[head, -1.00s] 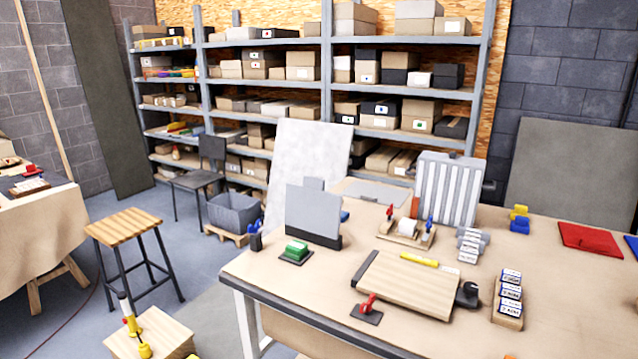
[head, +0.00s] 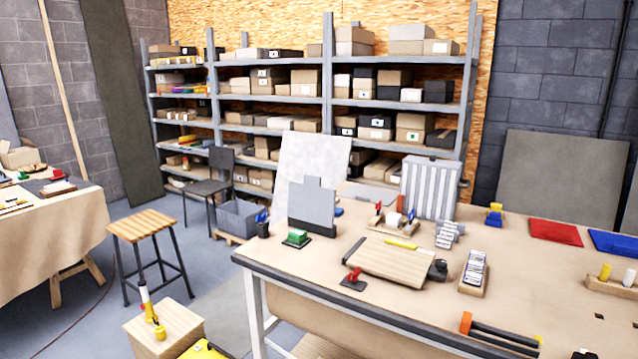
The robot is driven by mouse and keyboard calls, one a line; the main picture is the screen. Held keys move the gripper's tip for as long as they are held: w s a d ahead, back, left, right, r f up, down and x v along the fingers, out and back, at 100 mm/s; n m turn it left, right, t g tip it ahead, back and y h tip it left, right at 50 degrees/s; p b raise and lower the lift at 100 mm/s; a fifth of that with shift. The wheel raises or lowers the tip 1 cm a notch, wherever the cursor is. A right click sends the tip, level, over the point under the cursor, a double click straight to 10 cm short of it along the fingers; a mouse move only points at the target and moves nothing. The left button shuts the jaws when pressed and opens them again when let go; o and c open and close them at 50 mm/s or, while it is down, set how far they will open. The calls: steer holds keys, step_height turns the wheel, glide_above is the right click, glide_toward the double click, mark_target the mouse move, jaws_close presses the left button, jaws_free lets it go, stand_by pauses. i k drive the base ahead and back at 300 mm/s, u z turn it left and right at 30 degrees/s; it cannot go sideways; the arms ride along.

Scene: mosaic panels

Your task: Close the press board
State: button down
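No label marks the press board, and I cannot tell for sure which thing it is. A flat wooden board (head: 391,260) lies on the workbench, with a dark bar along its left edge and a black round part (head: 437,269) at its right end. Behind it to the left, a grey panel (head: 312,204) stands upright in a black base (head: 323,230). A small red-handled piece (head: 353,277) on a dark plate sits in front of the wooden board. My gripper is not in view.
A stool (head: 142,224) and a wooden box (head: 165,328) stand left.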

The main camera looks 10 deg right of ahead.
mark_target(309, 201)
steer(key=k, duration=0.6)
steer(key=z, duration=0.2)
steer(key=i, duration=1.15)
steer(key=u, duration=0.55)
steer(key=i, duration=0.55)
steer(key=u, duration=0.65)
steer(key=i, duration=0.4)
steer(key=u, duration=0.1)
